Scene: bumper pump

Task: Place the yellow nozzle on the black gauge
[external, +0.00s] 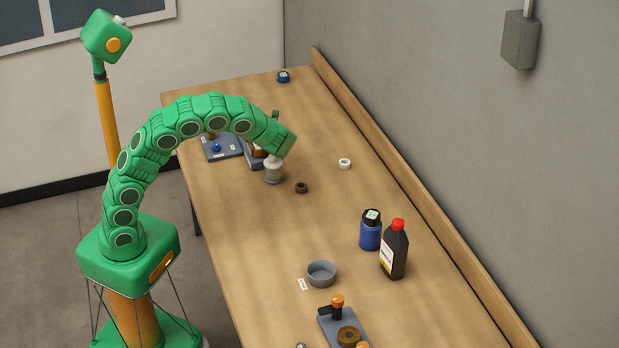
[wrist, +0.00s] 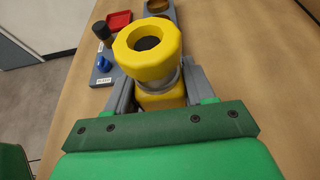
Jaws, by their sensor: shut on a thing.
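In the wrist view, a yellow nozzle (wrist: 147,55) with a faceted rim and dark central hole sits between the grey jaws of my gripper (wrist: 158,88), which is shut on it. A grey band shows around its right side. In the external view, my gripper (external: 272,153) hangs over the far part of the table, and the nozzle cannot be made out clearly there. A pale grey, bottle-like shape (external: 274,172) shows right below the gripper. I cannot tell for certain which thing is the black gauge; a small dark ring (external: 301,187) lies to the right on the table.
A grey plate with a blue knob (wrist: 103,63), a dark cylinder (wrist: 102,32) and a red tray (wrist: 119,20) are near the gripper.

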